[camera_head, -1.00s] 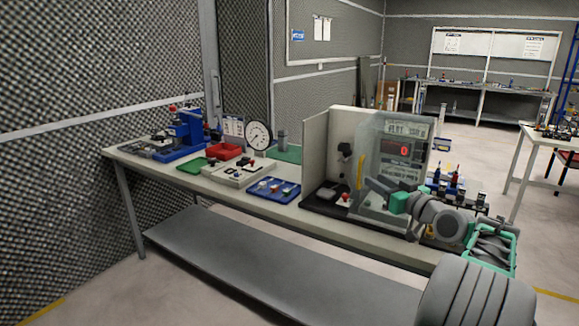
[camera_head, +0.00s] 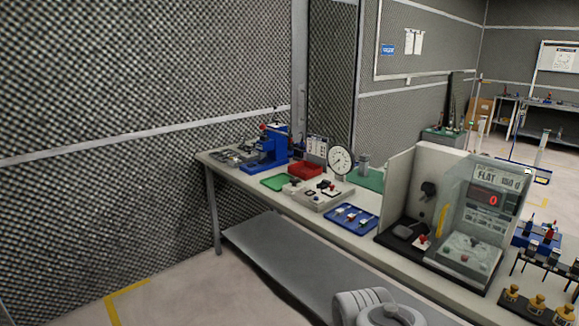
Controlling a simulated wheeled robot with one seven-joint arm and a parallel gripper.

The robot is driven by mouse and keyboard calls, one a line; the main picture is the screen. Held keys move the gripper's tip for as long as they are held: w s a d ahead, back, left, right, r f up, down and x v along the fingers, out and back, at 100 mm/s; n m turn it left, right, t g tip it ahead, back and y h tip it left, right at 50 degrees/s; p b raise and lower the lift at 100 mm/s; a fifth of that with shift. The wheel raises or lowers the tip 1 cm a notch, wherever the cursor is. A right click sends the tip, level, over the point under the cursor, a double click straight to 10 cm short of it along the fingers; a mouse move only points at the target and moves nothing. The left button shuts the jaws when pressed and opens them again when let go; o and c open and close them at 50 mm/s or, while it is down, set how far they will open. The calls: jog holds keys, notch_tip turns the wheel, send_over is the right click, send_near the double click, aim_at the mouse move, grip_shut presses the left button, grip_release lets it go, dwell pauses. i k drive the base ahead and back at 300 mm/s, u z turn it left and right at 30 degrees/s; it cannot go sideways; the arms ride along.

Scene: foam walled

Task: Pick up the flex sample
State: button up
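I cannot tell which item is the flex sample. A blue tray (camera_head: 338,216) on the bench holds several small items, too small to make out. A grey fixture block (camera_head: 318,196) behind it has small dark and red parts on top. A thin yellow piece (camera_head: 441,220) stands upright in the test machine (camera_head: 467,255), by its clear shield. Only a rounded grey part of my arm shows at the bottom edge; my gripper is out of view.
The long bench (camera_head: 262,207) has a grey lower shelf (camera_head: 285,265). A blue press (camera_head: 267,150), a round dial gauge (camera_head: 341,160) and a rack with brass-coloured weights (camera_head: 536,302) stand on it. The floor (camera_head: 190,290) at the front left is clear.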

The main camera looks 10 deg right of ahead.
aim_at(533, 246)
jog(key=z, duration=1.25)
